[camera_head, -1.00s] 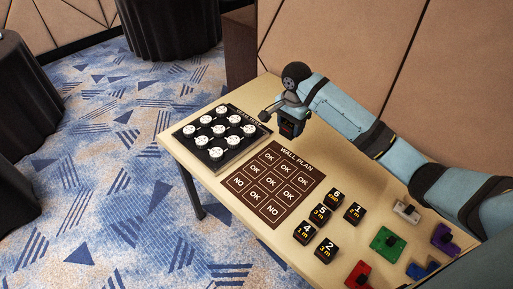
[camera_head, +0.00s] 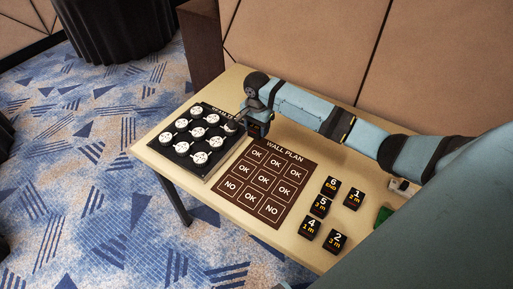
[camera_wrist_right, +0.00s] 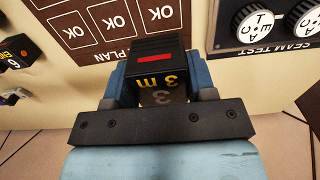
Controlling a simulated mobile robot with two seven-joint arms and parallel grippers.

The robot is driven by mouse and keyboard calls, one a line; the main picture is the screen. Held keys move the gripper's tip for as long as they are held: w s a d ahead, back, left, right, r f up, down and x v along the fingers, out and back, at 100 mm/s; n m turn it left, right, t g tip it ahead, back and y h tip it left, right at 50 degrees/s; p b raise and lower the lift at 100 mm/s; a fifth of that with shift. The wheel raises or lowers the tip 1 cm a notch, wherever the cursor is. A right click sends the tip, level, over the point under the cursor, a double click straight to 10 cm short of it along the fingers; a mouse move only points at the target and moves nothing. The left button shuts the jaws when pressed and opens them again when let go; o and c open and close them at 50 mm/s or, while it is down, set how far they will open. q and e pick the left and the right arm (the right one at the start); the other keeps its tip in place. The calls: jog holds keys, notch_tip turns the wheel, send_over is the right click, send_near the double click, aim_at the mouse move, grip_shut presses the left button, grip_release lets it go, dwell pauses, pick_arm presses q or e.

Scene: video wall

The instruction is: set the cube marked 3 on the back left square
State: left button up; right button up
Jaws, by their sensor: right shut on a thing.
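My right gripper (camera_head: 256,122) is shut on the dark cube marked 3 (camera_head: 258,130), behind the back edge of the wall plan in the head view. In the right wrist view the cube (camera_wrist_right: 158,68) sits between both fingers, with a red bar and yellow "3 m" showing. The brown wall plan (camera_head: 270,144) lies on the table with rows of OK and NO squares. Its back left square (camera_head: 257,154) reads OK and is empty. Whether the cube touches the table cannot be told. My left gripper is out of view.
The black seam test board (camera_head: 183,166) with white round knobs lies left of the plan. Several black numbered cubes, including cube 6 (camera_head: 331,186) and cube 2 (camera_head: 335,241), stand right of it. A green block (camera_head: 383,214) is partly hidden by my arm.

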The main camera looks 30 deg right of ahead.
aim_at(257, 153)
notch_tip(257, 153, down, 10)
jog(key=shift+r+b, duration=0.15)
jog(key=shift+b, duration=0.25)
jog(key=shift+w+f, duration=0.1)
jog(key=shift+f, duration=0.15)
jog(key=shift+f, duration=0.1)
jog(key=o, duration=0.9)
jog(key=shift+o, duration=0.2)
notch_tip(257, 153, up, 12)
jog(key=shift+r+p, duration=0.15)
jog(key=shift+p, duration=0.4)
